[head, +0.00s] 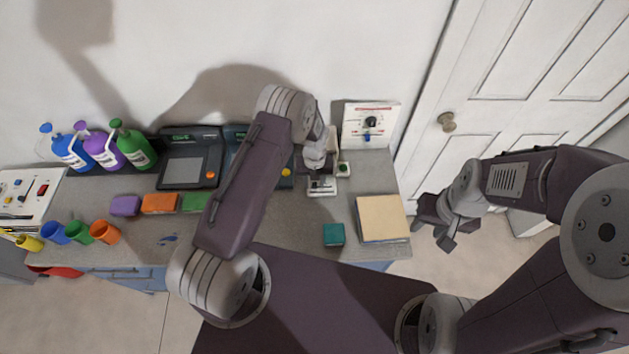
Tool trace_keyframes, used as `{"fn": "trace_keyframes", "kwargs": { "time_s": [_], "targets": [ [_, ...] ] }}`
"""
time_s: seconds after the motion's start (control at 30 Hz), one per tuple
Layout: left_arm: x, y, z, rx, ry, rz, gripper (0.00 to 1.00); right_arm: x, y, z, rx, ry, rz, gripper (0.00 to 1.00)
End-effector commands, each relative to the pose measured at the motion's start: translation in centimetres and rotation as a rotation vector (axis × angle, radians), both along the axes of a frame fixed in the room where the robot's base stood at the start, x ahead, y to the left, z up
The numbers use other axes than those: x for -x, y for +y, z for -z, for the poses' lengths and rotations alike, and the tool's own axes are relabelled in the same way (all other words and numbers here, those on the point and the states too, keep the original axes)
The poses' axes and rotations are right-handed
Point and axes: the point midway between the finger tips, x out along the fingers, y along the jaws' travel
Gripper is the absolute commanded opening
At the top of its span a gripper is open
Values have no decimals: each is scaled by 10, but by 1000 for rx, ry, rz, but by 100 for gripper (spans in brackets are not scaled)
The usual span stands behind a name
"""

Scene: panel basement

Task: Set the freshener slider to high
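My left arm reaches over the counter, and its gripper (319,168) is at a small white device (322,187) on the counter by the wall. The gripper covers much of the device, so no slider setting can be read. Whether its fingers touch the device or are shut is too small to tell. No label reading freshener is legible, so I cannot tell for sure which device it is. My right gripper (434,229) hangs open and empty to the right of the counter, with its fingers apart.
A white wall panel (370,125) has a dark knob and a blue part. Dark consoles (190,158), spray bottles (135,146), coloured cups (104,231), sponges (160,203), a teal block (333,235) and a tan board (382,218) occupy the counter. A white door (520,75) stands right.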

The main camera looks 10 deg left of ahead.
Motion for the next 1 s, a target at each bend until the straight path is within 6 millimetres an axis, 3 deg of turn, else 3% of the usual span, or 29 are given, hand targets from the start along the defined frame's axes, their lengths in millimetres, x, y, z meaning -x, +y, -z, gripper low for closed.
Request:
{"fn": "trace_keyframes", "kwargs": {
  "time_s": [0.07,0.2,1.0],
  "targets": [
    [0,0,0,0,0,0,35,0,0,0,0,0,0,39],
    [0,0,0,0,0,0,0,0,0,0,0,0,0,39],
    [-1,0,-1,0,-1,0,0,0,0,0,0,0,0,39]
  ]
}}
